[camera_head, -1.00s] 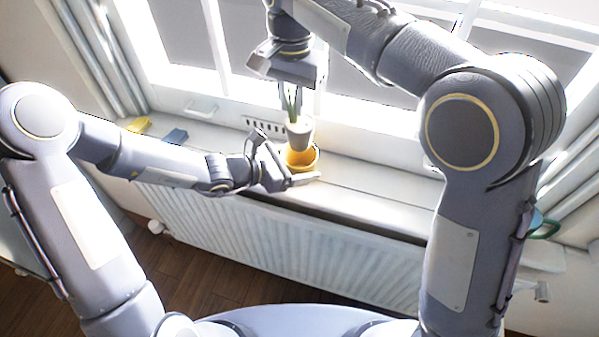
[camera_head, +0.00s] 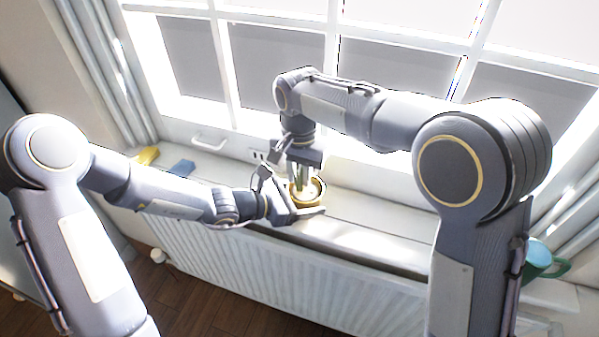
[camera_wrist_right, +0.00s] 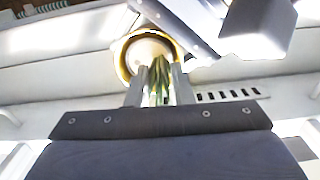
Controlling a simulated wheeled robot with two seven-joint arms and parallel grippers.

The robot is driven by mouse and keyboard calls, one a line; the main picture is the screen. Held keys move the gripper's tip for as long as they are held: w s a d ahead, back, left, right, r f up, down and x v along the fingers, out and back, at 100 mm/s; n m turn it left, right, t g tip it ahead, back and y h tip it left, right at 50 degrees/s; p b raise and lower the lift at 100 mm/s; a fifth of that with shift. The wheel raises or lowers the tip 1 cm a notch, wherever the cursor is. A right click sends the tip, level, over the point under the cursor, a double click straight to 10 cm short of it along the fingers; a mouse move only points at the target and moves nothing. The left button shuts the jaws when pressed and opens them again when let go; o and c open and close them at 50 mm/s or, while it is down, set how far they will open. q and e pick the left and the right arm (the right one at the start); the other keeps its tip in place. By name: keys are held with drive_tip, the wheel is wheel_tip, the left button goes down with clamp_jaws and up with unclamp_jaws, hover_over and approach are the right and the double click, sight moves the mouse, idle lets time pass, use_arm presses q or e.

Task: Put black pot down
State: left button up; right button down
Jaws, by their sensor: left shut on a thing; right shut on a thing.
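No black pot shows in these frames. A yellow pot (camera_head: 318,196) stands on the white windowsill, its rim showing in the right wrist view (camera_wrist_right: 125,62). My left gripper (camera_head: 308,211) is shut on its side. A pale inner pot (camera_wrist_right: 146,48) with green leaves (camera_wrist_right: 159,72) sits within the yellow rim; whether it rests on the bottom is hidden. My right gripper (camera_head: 302,182) points down from above and is shut on the plant, its fingers on either side of the leaves in the wrist view.
A yellow item (camera_head: 147,155) and a blue item (camera_head: 181,168) lie to the left. A window stands behind and a radiator (camera_head: 270,280) below.

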drive_tip(key=shift+f, duration=0.1)
drive_tip(key=c, duration=1.3)
unclamp_jaws()
